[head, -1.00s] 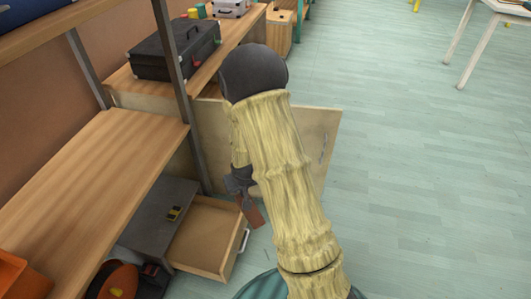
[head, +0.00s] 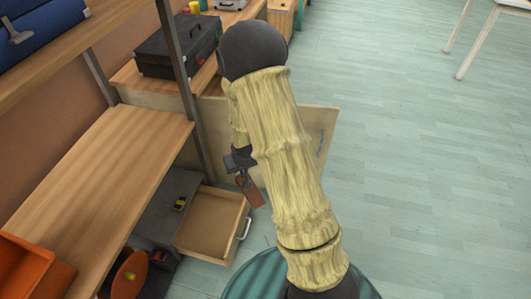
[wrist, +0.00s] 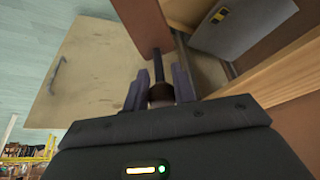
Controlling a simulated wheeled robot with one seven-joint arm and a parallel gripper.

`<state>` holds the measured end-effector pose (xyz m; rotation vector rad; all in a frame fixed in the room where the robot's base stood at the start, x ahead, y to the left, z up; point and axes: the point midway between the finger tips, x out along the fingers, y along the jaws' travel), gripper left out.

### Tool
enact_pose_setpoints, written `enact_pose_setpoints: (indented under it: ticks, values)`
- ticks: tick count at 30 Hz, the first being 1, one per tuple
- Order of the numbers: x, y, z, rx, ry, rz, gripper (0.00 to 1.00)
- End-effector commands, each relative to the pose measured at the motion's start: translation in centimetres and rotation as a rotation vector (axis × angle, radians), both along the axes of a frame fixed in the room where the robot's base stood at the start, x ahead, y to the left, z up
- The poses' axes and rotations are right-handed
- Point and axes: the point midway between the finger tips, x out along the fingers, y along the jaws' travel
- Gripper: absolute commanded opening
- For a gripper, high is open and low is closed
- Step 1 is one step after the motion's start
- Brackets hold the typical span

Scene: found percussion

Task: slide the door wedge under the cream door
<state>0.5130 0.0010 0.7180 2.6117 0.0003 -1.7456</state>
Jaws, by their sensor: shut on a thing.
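The door wedge (head: 250,189) is a reddish-brown block with a dark stem. My gripper (head: 240,160) is shut on the stem, with the wedge hanging in the air. In the wrist view, the stem sits between the fingers of my gripper (wrist: 161,93) and the wedge (wrist: 147,25) extends beyond them. The cream door (head: 318,128) is a flat pale panel with a thin handle, standing out from the shelf unit. It also shows in the wrist view (wrist: 95,75) at left. My arm hides part of the door and its lower edge in the head view.
An open wooden drawer (head: 208,225) in a grey cabinet (head: 172,192) stands left of the wedge. A wooden shelf (head: 100,170) with a grey post is at left, with a black case (head: 172,50) behind. Pale floor (head: 430,180) is clear at right.

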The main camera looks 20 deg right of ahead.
Motion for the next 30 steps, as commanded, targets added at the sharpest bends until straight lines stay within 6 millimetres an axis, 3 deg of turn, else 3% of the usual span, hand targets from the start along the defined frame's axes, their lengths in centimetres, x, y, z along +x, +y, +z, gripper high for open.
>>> enact_pose_setpoints:
  ticks: [14, 30]
  values:
    - [0.1, 0.0, -0.2, 0.004, 0.005, -0.003, 0.0]
    - [-2.5, 0.3, -3.4, 0.008, 0.007, -0.002, 0.0]
